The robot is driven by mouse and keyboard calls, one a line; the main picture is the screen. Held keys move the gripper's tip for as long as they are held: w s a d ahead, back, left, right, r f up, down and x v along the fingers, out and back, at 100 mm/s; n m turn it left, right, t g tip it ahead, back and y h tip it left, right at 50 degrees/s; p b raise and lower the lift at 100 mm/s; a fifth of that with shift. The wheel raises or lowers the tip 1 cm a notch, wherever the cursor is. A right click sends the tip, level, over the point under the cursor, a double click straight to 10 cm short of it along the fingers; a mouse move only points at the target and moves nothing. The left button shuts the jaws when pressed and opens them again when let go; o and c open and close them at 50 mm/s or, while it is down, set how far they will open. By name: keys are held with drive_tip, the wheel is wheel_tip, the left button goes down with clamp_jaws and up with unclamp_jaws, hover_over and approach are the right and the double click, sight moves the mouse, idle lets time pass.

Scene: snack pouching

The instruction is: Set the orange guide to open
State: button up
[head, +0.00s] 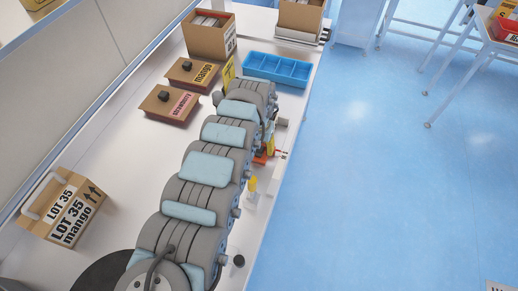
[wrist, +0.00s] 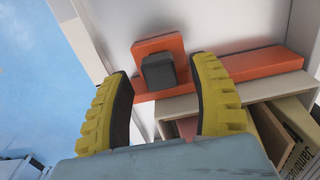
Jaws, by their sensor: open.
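The orange guide (wrist: 265,66) shows in the wrist view as a long flat bar with an upright orange plate and a dark grey square knob (wrist: 158,72). My gripper (wrist: 163,66) is open, with one yellow ridged finger on each side of the knob. I see gaps between the fingers and the knob, and nothing is held. In the head view, a small orange part (head: 260,158) shows beside my arm near the table's right edge. My arm hides most of that area there, so the guide's position is hard to read.
In the wrist view, an open-topped box (wrist: 185,110) with packets lies below the bar. In the head view, a blue divided tray (head: 277,68), lidded mango (head: 193,73) and strawberry (head: 170,103) boxes and a LOT 35 mango carton (head: 62,207) stand on the white table.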

drive_tip(key=shift+f, duration=0.65)
clamp_jaws()
